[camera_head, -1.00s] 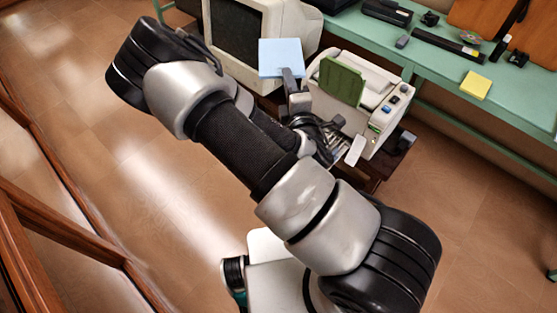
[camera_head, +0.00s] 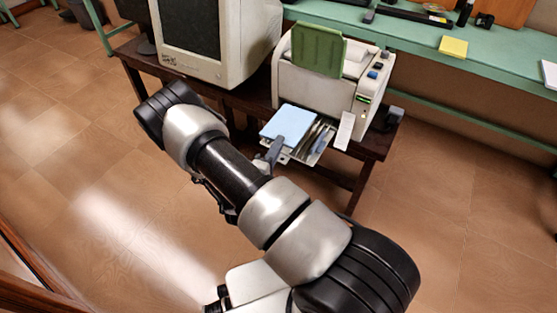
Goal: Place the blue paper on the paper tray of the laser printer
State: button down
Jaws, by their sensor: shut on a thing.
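The blue paper (camera_head: 288,123) is a flat light-blue stack over the left part of the printer's paper tray (camera_head: 318,150). I cannot tell whether it rests on the tray or hovers just above it. The tray sticks out from the front of the white laser printer (camera_head: 315,82), which has a raised green panel. My gripper (camera_head: 274,148) is shut on the near edge of the blue paper. My arm hides most of the gripper and its wrist.
The printer stands on a dark wooden table (camera_head: 372,140), with a beige CRT monitor (camera_head: 215,45) to its left. A green bench (camera_head: 420,50) behind holds a yellow pad (camera_head: 453,47) and black items. The floor to the right is clear.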

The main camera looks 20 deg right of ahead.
notch_tip(320, 180, down, 8)
jog(key=b, duration=0.4)
jog(key=shift+r, duration=0.2)
jog(key=shift+s+d+f, duration=0.1)
jog(key=shift+f, duration=0.5)
dwell(0.4)
jog(key=c, duration=1.8)
grip_release()
jog(key=shift+o, duration=0.2)
jog(key=shift+f, duration=0.1)
jog(key=p+v, duration=0.2)
jog(key=v, duration=1.5)
jog(key=shift+a, duration=0.35)
